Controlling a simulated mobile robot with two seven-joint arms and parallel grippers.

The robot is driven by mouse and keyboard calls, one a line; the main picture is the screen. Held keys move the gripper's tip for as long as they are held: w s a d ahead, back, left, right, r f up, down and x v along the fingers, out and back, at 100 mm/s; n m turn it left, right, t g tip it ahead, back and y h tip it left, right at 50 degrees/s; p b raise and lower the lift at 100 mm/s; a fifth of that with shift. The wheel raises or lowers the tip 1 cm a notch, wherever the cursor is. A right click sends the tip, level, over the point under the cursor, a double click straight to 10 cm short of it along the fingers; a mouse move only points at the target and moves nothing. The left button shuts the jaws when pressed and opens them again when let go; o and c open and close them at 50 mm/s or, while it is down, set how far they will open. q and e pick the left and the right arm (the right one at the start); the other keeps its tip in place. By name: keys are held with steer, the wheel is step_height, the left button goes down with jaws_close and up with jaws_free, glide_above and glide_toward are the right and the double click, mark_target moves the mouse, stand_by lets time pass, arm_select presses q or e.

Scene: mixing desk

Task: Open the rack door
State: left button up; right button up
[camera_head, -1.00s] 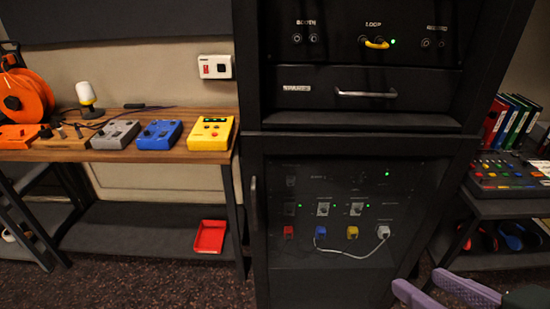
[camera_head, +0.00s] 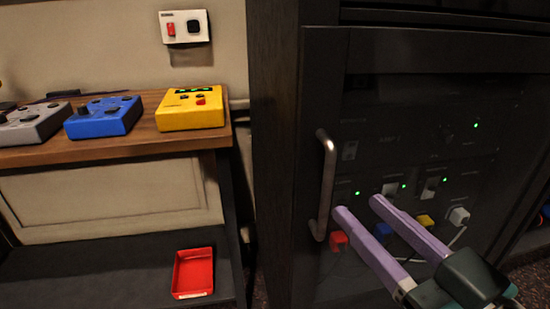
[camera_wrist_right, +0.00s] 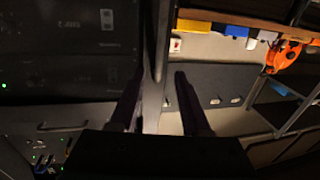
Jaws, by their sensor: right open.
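The rack door (camera_head: 405,95) is a dark, see-through panel on the lower part of the black rack, and it looks shut. Its handle (camera_head: 327,185) is an upright metal bar at the door's left edge. My right gripper (camera_head: 358,207) is open, its two long purple fingers pointing up and left. The fingertips are just right of the handle's lower half in the head view; I cannot tell the gap in depth. In the right wrist view the dark fingers of the gripper (camera_wrist_right: 158,82) stand apart. My left gripper is not in view.
Left of the rack, a wooden desk (camera_head: 110,150) carries yellow (camera_head: 190,108), blue (camera_head: 103,117) and grey (camera_head: 38,124) boxes. A red tray (camera_head: 193,272) lies on the shelf below. Coloured plugs show behind the door. A narrow gap separates desk and rack.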

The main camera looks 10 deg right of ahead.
mark_target(331, 180)
steer(key=b+x, duration=0.1)
steer(key=x, duration=0.7)
steer(key=shift+w, duration=0.35)
steer(key=shift+c, duration=0.4)
jaws_close()
stand_by(0.6)
